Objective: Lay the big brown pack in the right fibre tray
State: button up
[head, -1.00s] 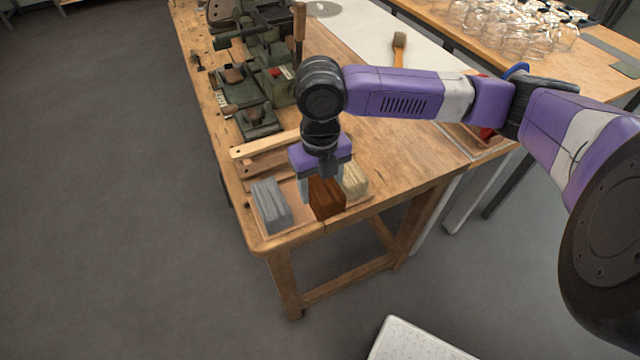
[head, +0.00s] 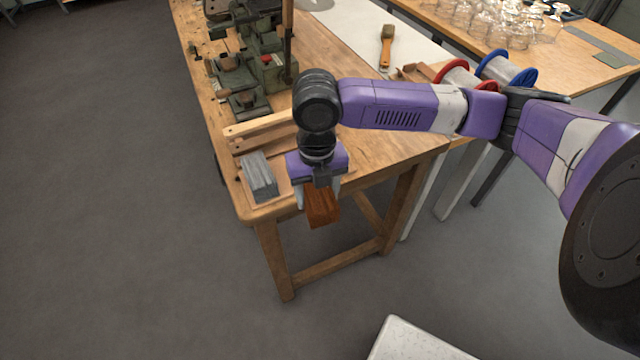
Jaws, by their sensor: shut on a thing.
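The big brown pack (head: 322,210) is a reddish-brown block held in my gripper (head: 319,198). The gripper points down and its jaws are shut on the pack. The pack shows in front of the bench's near edge and looks lifted; its exact height is hard to tell. A grey pack (head: 259,179) lies in a shallow wooden tray (head: 284,188) at the bench's near left corner, to the left of my gripper. The pale pack is hidden behind my gripper. I cannot make out the right fibre tray.
Wooden strips (head: 258,128) and a green machine (head: 240,95) stand behind on the workbench (head: 380,146). A brush (head: 386,46), red and blue-rimmed spools (head: 495,72) and glassware (head: 500,25) are farther right. Open floor lies in front.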

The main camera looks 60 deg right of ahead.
jog(key=w+a+f+m, duration=0.2)
jog(key=a+f+m, duration=0.6)
jog(key=f+m, duration=0.5)
jog(key=w+a+f+m, duration=0.2)
jog(key=a+f+m, duration=0.7)
jog(key=f+m, duration=0.5)
jog(key=shift+w+a+f, duration=0.25)
jog(key=shift+a+f, duration=0.05)
jog(key=shift+f, duration=0.25)
